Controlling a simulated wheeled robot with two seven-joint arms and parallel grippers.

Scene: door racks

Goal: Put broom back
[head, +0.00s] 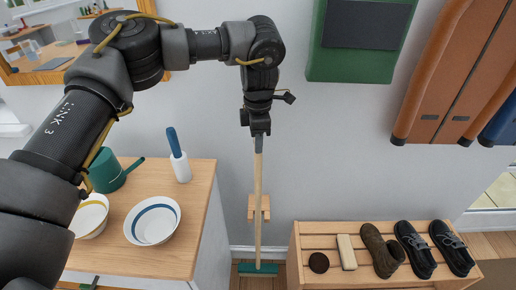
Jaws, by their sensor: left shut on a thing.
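The broom (258,205) hangs upright with a pale wooden handle and a green head (257,270) near the floor. My left gripper (259,133) is shut on the grey top end of its handle. A wooden wall holder with two prongs (252,208) is low on the wall behind the handle. The handle passes in front of the holder; I cannot tell whether it lies between the prongs or touches them. My right gripper is not in view.
A wooden cabinet (205,205) with bowls (153,222), a green pot (106,172) and a blue-handled brush (179,158) stands left. A slatted shoe rack (318,239) with shoes (414,250) stands right. A green board (350,65) and brown hanging items (455,70) are above.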

